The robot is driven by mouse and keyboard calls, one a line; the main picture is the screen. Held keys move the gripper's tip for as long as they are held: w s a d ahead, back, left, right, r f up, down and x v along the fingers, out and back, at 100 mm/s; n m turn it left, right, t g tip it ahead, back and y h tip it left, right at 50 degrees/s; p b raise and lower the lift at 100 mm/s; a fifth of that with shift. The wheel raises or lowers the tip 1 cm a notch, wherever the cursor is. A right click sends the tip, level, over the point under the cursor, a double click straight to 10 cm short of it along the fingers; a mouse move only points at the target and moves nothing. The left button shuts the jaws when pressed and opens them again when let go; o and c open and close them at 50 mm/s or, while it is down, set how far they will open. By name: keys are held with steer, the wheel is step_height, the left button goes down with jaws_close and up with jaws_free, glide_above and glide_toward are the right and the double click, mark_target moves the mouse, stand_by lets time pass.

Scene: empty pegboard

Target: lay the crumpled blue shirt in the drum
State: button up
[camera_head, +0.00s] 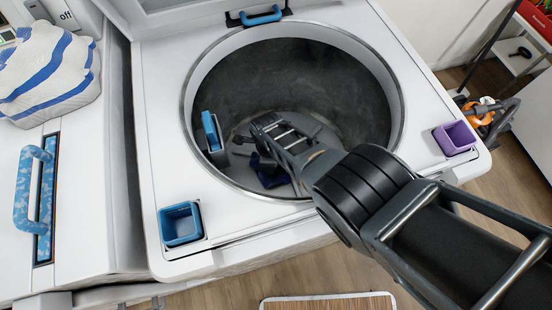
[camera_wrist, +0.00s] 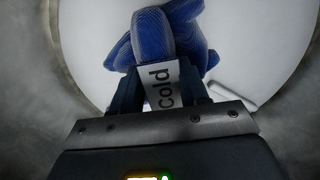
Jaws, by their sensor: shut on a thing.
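The crumpled blue shirt (camera_wrist: 152,35) is bunched at the fingertips of my gripper (camera_wrist: 160,82) in the wrist view. A white tag reading "cold" (camera_wrist: 161,86) shows between the two fingers. My gripper is shut on the shirt, inside the round drum (camera_head: 330,85) of the top-loading machine. In the head view the shirt shows as a small dark blue patch (camera_head: 272,178), low in the drum and partly hidden by my arm. Whether the shirt touches the drum floor, I cannot tell.
The drum's rim surrounds my arm, which enters from the lower right. A blue cup (camera_head: 181,223) and a purple cup (camera_head: 454,138) sit at the machine's front corners. A blue-and-white striped bundle (camera_head: 48,75) lies on the left machine, near its blue handle (camera_head: 30,190).

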steer(key=shift+f, duration=0.1)
steer(key=shift+f, duration=0.1)
steer(key=shift+f+b, duration=0.5)
steer(key=shift+f, duration=0.1)
steer(key=o, duration=1.2)
steer(key=shift+s, duration=0.1)
